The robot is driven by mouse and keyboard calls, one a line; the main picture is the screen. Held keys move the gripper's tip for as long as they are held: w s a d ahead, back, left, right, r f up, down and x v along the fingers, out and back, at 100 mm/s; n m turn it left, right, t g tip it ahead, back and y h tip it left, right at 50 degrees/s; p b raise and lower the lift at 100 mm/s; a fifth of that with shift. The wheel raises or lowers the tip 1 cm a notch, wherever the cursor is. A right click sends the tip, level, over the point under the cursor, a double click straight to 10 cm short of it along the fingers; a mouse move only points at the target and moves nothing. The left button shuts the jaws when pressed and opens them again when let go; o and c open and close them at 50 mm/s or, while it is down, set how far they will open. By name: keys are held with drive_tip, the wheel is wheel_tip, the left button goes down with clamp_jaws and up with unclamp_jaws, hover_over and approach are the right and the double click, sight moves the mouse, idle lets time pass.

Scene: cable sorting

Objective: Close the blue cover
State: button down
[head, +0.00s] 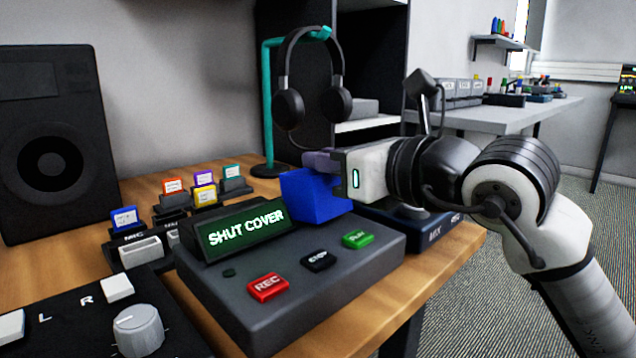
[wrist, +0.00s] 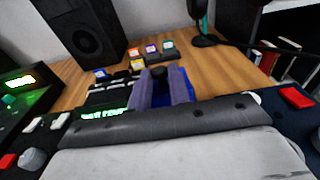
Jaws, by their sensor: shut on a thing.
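The blue cover (head: 314,197) is a blue block-like piece at the back right of a dark grey recorder box (head: 300,312), beside its screen. The screen (head: 245,233) reads "SHUT COVER". My gripper (head: 318,162) comes in from the right, with its fingers at the top of the cover. In the wrist view, my two purple-grey fingers (wrist: 163,88) stand on either side of a blue part of the cover (wrist: 159,99), shut on it. The fingers and palm hide part of the cover. I cannot tell its exact tilt.
Red (head: 268,287), black (head: 318,260) and green (head: 358,240) buttons sit in front of the cover. A headphone stand (head: 268,110) and several coloured tags stand behind. A speaker (head: 52,150) is at left. A dark blue box (head: 440,234) lies under my wrist.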

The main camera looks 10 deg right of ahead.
drive_tip(key=shift+s+d+f+t+y+b, duration=0.3)
drive_tip(key=shift+f+b, duration=0.1)
drive_tip(key=shift+b, duration=0.15)
drive_tip(key=shift+s+d+f+b, duration=0.1)
drive_tip(key=shift+s+f+b, duration=0.1)
drive_tip(key=shift+s+b, duration=0.15)
drive_tip(key=shift+f, duration=0.1)
drive_tip(key=c, duration=1.3)
unclamp_jaws()
drive_tip(key=shift+d, duration=0.1)
drive_tip(key=shift+s+d, duration=0.2)
drive_tip(key=shift+s, duration=0.05)
drive_tip(key=p+v, duration=0.3)
drive_tip(key=v, duration=1)
drive_tip(key=shift+s, duration=0.1)
